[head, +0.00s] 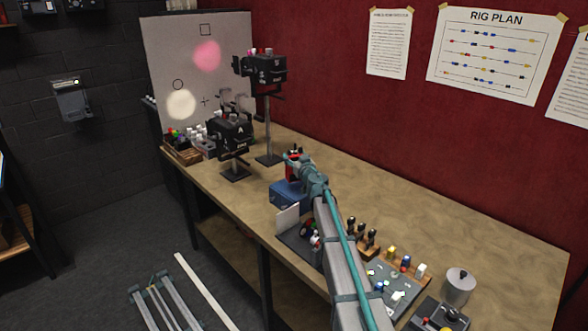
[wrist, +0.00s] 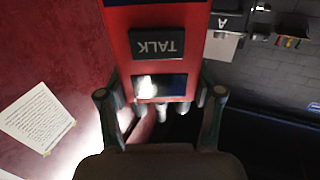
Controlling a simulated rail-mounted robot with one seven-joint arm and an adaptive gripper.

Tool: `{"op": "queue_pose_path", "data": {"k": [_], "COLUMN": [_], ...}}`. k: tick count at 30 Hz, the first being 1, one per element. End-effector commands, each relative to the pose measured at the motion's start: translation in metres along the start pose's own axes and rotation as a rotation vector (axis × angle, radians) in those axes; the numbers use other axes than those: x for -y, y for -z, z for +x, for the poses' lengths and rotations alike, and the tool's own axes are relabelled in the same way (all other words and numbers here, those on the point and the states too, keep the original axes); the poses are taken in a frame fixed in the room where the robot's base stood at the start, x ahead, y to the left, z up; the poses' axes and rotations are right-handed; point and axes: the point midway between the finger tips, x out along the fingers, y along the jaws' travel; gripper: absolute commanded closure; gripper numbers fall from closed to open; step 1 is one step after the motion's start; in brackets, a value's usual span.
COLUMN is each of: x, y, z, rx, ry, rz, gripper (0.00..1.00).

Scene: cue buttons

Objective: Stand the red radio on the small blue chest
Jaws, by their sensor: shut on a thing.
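The red radio (wrist: 157,66) fills the top middle of the wrist view, with a dark TALK button that reads upside down and a dark, shiny panel. My gripper (wrist: 161,95) is shut on it, one finger at each side. In the head view my gripper (head: 299,160) is over the small blue chest (head: 286,194), and a red part of the radio (head: 292,173) shows just above the chest's top. The arm hides much of the radio there. I cannot tell whether the radio touches the chest.
Black lamps on stands (head: 231,137) (head: 266,70) are behind and left of the chest. A white card (head: 287,219) and a dark tray of small items are in front. A rack of dark-handled tools (head: 362,236) is at right. The tan bench (head: 420,205) is clear along the red wall.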

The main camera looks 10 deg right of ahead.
Motion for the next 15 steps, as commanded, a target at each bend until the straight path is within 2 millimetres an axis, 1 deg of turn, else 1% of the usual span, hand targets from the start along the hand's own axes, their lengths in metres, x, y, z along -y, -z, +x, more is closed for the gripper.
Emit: {"op": "queue_pose_path", "data": {"k": [5, 7, 10, 12, 15], "x": [0.001, 0.001, 0.001, 0.001, 0.001], "y": [-0.013, -0.025, -0.036, -0.04, -0.041], "z": [0.011, 0.01, 0.009, 0.009, 0.009], "rx": [0.001, 0.001, 0.0, 0.0, -0.001], "ry": [0.0, 0.0, 0.0, 0.0, 0.0], "rz": [0.001, 0.002, 0.001, 0.002, 0.0], "gripper": [0.77, 0.77, 0.77, 0.77, 0.77]}}
